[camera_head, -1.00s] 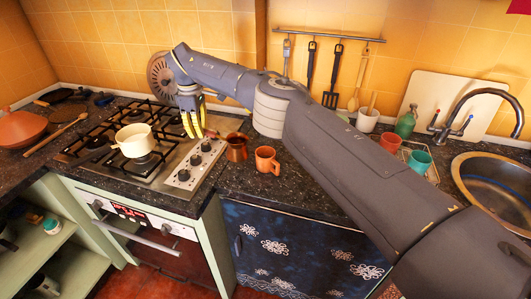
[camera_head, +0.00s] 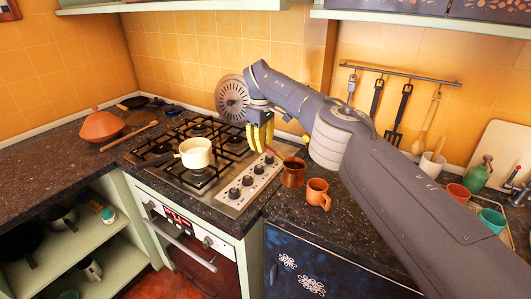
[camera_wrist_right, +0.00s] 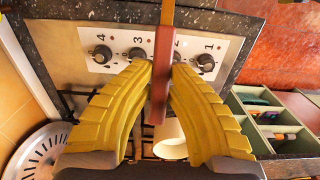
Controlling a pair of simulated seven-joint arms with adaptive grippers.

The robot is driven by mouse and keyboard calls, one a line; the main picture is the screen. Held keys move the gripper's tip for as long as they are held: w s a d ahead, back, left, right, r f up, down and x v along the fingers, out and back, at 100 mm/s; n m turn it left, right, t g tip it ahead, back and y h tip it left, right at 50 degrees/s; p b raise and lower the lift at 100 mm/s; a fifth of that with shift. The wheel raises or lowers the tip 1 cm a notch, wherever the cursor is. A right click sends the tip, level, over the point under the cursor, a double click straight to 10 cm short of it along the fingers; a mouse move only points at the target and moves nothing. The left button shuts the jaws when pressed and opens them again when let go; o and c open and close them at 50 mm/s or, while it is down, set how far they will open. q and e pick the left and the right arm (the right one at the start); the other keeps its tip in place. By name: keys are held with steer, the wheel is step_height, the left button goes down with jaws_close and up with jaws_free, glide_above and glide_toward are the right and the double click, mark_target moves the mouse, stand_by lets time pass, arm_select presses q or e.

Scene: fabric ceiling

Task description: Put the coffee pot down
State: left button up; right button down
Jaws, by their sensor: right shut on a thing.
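The coffee pot (camera_head: 292,174) is a small copper-brown pot with a long handle, at the right edge of the stove beside an orange mug. It looks upright; I cannot tell whether its base touches the counter. My right gripper (camera_head: 260,139) is to its left, above the stove's right side, with yellow fingers shut on the handle. In the right wrist view the reddish-brown handle (camera_wrist_right: 162,78) runs between the fingers of the right gripper (camera_wrist_right: 162,82); the pot's body is out of that view. My left gripper is not in view.
The orange mug (camera_head: 316,193) stands close to the coffee pot's right. A cream pot (camera_head: 195,153) sits on the stove (camera_head: 232,207). Stove knobs (camera_head: 247,180) lie just left of the coffee pot. Dark counter (camera_head: 285,208) is free in front of it.

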steer(key=s+d+n, duration=0.1)
steer(key=s+d, duration=0.1)
steer(key=d, duration=1.2)
steer(key=s+d+f+n, duration=0.1)
steer(key=s+d, duration=0.2)
steer(key=d, duration=1)
steer(key=shift+s+d+n, duration=0.15)
steer(key=shift+d+n, duration=0.2)
steer(key=shift+n, duration=0.05)
steer(key=shift+h, duration=0.3)
step_height(320, 180, down, 6)
steer(key=shift+f, duration=0.45)
